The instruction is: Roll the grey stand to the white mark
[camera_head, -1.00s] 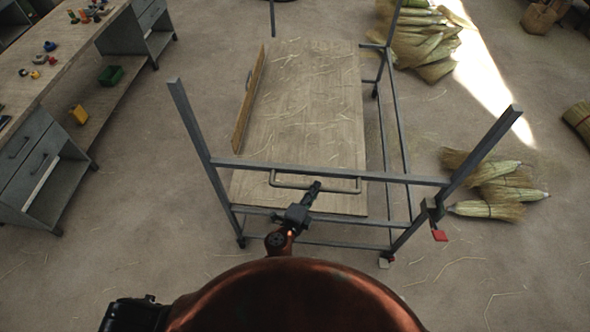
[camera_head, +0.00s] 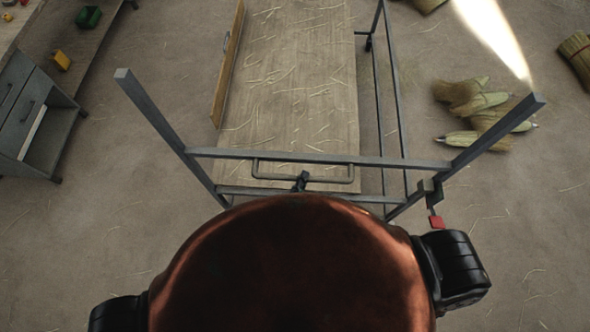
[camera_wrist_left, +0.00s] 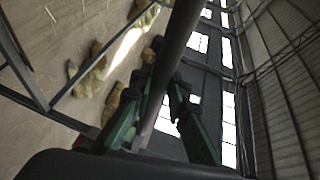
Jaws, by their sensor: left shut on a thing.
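The grey stand is a metal frame with corner posts (camera_head: 160,117) and a wooden bed (camera_head: 290,90) strewn with straw. A looped handle (camera_head: 258,172) sits at its near end. My left gripper (camera_head: 301,181) is at the handle's middle, mostly hidden behind my copper body. In the left wrist view, its green-padded fingers (camera_wrist_left: 160,95) are closed around a grey bar (camera_wrist_left: 178,38) of the stand. My right gripper is in neither view. I see no white mark on the visible floor.
A workbench with drawers (camera_head: 35,110) stands at left. Floor on both sides near me is clear.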

